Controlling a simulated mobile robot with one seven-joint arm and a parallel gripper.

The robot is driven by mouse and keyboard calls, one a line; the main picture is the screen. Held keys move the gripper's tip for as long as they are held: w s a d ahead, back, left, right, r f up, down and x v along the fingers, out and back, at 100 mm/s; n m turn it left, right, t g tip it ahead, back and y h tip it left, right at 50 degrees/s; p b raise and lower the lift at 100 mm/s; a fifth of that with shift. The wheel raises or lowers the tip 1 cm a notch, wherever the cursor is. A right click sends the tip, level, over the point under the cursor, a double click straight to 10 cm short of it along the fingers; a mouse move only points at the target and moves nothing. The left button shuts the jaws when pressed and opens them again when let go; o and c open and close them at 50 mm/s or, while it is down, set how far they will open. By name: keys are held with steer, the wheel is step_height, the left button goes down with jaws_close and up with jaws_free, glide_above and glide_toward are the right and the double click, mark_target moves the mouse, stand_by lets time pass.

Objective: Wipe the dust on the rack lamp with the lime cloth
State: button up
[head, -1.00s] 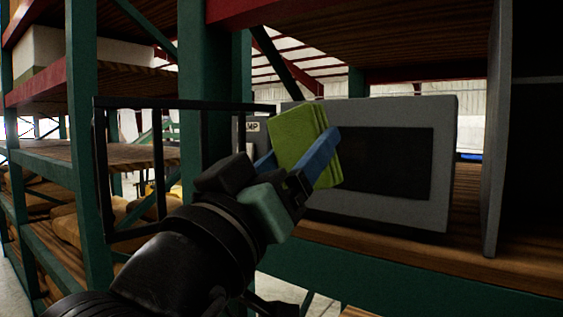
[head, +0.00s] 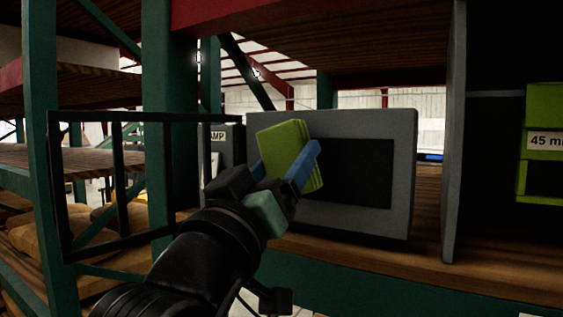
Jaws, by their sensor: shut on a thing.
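My gripper (head: 288,168) is shut on the lime cloth (head: 283,146), a folded green pad between its blue fingers. It holds the cloth up in front of a grey box with a dark panel (head: 350,170) on the wooden shelf. A grey box (head: 221,145) with a label partly reading "AMP" stands behind and left of the cloth, partly hidden by my gripper. A lamp and dust on it cannot be made out.
A black bar frame (head: 120,185) stands left of my arm. Green rack posts (head: 168,60) rise behind it. A grey upright panel (head: 453,130) stands right of the dark-panelled box. Green bins (head: 545,110), one labelled "45 m", are at the far right.

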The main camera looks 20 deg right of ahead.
mark_target(326, 149)
steer(key=shift+w+d, duration=0.7)
steer(key=shift+d, duration=0.15)
stand_by(0.5)
steer(key=shift+s, duration=0.1)
steer(key=shift+s+d+p, duration=0.25)
steer(key=shift+s+d, duration=0.3)
steer(key=shift+s, duration=0.25)
steer(key=shift+s+d+p, duration=0.25)
steer(key=shift+s+d, duration=0.3)
steer(key=shift+s, duration=0.2)
steer(key=shift+d, duration=0.15)
steer(key=shift+w, duration=0.1)
steer(key=shift+w+a+b, duration=0.35)
steer(key=shift+w+a, duration=0.25)
steer(key=shift+w, duration=0.2)
steer(key=shift+w+a+b, duration=0.3)
steer(key=shift+w+a, duration=0.3)
steer(key=shift+w, duration=0.15)
